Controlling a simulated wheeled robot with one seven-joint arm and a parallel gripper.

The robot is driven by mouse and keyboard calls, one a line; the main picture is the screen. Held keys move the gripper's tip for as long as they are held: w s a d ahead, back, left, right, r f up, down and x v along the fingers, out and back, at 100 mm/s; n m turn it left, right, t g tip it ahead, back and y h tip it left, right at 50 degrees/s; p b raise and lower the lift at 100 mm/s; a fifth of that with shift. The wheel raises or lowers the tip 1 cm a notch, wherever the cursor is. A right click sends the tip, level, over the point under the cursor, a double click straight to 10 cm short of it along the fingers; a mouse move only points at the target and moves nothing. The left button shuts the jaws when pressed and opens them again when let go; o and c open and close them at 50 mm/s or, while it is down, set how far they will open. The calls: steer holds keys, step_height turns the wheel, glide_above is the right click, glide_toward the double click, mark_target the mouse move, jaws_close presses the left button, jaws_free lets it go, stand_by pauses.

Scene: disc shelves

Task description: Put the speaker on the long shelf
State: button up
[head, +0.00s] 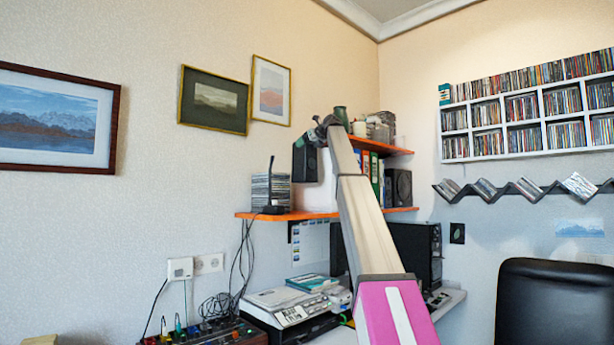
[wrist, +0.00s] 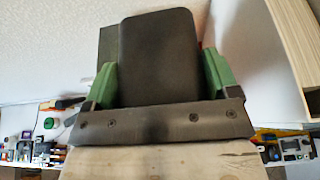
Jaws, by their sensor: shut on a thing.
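My gripper (wrist: 158,90) is shut on a dark, round-cornered block, the speaker (wrist: 157,55), held between its green fingers in the wrist view. In the head view my arm reaches up and away, and its far end is beside the wall shelves. A black box that looks like the held speaker (head: 304,162) shows just left of the arm, above the left part of the long orange shelf (head: 340,215). My fingers are not clear in the head view. Another black speaker (head: 398,188) stands at that shelf's right end.
A disc stack (head: 270,190) and a dark upright object (head: 271,180) stand on the shelf's left part. Binders (head: 374,172) stand right of the arm. A shorter orange shelf (head: 385,146) is above. Below are a printer-like device (head: 288,308) and a black chair (head: 552,300).

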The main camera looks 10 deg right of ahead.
mark_target(307, 173)
step_height(307, 173, down, 14)
steer(key=shift+r, duration=0.15)
stand_by(0.4)
steer(key=o, duration=1.6)
steer(key=shift+c, duration=0.2)
steer(key=v, duration=1.2)
steer(key=shift+s, duration=0.1)
